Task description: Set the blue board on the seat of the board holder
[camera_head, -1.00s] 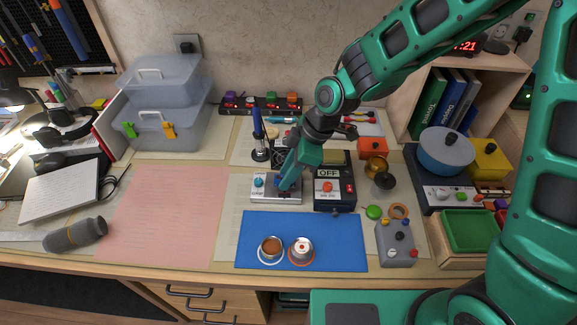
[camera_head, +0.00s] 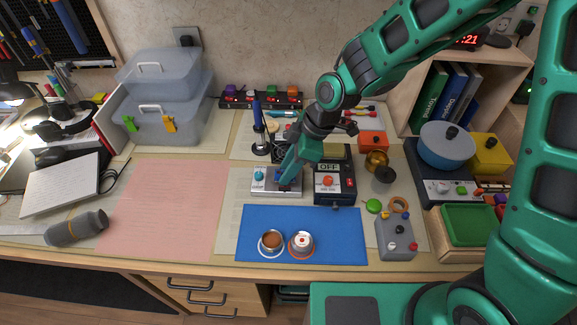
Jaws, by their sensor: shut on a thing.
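The board holder (camera_head: 262,188) is a silver-grey block with a light-blue knob on its left, in the middle of the desk behind the blue mat. My gripper (camera_head: 287,183) points down over the right part of this holder. It is shut on the blue board (camera_head: 278,176), of which only a small blue patch shows beside the fingers. The fingers and my arm hide the rest of the board and most of the seat. I cannot tell whether the board touches the seat.
A black box marked OFF (camera_head: 334,190) stands close to the right of the holder. A soldering iron in its stand (camera_head: 259,130) is behind it on the left. Two cups stand on the blue mat (camera_head: 340,240) in front. The pink mat (camera_head: 165,210) is clear.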

